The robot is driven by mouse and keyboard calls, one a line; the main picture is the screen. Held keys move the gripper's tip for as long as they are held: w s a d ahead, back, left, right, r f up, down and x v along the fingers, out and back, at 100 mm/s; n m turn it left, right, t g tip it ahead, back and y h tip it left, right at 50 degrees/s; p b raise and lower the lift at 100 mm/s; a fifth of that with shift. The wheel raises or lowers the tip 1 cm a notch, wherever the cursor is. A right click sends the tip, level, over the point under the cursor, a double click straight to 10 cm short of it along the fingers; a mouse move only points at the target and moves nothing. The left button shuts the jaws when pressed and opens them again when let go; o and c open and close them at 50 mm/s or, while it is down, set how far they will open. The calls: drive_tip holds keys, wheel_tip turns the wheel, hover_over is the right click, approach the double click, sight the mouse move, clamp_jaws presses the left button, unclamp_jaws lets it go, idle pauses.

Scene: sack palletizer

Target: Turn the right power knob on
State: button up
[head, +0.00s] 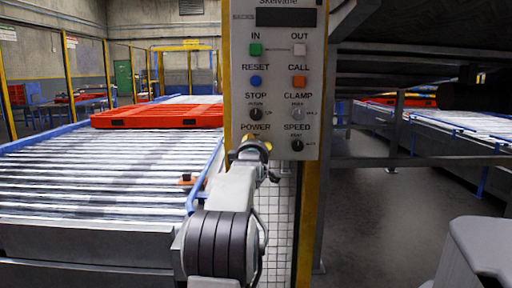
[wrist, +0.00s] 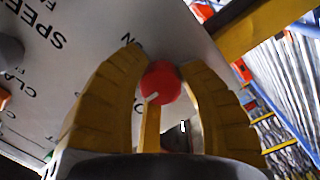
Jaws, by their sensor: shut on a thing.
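The control panel (head: 275,90) stands upright in the middle of the head view, with the word POWER (head: 255,127) at its lower left. My gripper (head: 250,148) is at the panel just below that word and hides the power knob there. In the wrist view, a round red knob (wrist: 160,82) with a short white mark on its lower left sits between the yellow fingers of my gripper (wrist: 160,70), which are shut on it. An ON label (wrist: 129,48) shows above left of the knob. I see only one power knob.
The black SPEED knob (head: 297,145) is close to the right, with the STOP knob (head: 255,114) and CLAMP knob (head: 297,113) above. A roller conveyor (head: 90,190) lies left, bearing a red pallet (head: 160,115). The floor right of the panel post is clear.

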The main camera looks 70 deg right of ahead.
drive_tip(key=c, duration=0.3)
drive_tip(key=m, duration=0.3)
drive_tip(key=shift+m, duration=0.3)
drive_tip(key=shift+f+m+y+p, duration=0.1)
drive_tip(key=shift+m+y+p, duration=0.25)
drive_tip(key=shift+m, duration=1.45)
drive_tip(key=o, duration=1.2)
drive_tip(key=shift+w, duration=0.1)
